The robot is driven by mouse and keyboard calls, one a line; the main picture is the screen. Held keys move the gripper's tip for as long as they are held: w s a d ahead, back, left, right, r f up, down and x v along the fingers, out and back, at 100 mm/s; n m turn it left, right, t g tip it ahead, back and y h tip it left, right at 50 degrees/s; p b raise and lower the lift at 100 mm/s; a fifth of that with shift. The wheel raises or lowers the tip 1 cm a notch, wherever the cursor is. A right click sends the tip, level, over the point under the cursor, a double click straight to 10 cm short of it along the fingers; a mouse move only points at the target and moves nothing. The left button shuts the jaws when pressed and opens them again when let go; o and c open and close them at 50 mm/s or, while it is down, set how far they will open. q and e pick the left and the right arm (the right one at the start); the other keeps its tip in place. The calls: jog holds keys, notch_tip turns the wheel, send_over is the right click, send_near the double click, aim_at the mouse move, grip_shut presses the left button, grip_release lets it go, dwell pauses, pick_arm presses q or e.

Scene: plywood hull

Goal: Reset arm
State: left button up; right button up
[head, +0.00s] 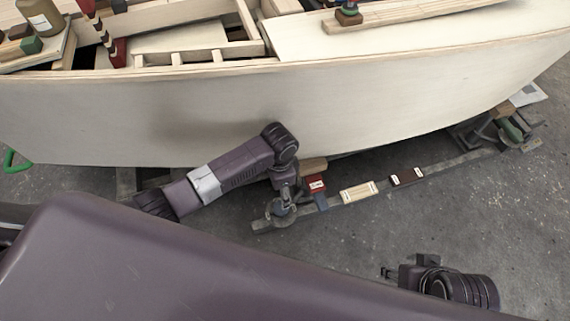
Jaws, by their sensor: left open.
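My left arm (225,180) reaches in front of the pale plywood hull and bends down at its elbow. My left gripper (281,209) hangs low beside the hull, over the near end of the grey floor rail, and is open; I see nothing held in it. Part of my right arm (455,287) shows at the lower right, low over the floor. Its small dark end (388,272) is too small to read as open or shut.
Concrete floor (530,220) is clear at right.

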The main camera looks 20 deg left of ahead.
pick_arm(q)
jog(key=shift+d, duration=0.1)
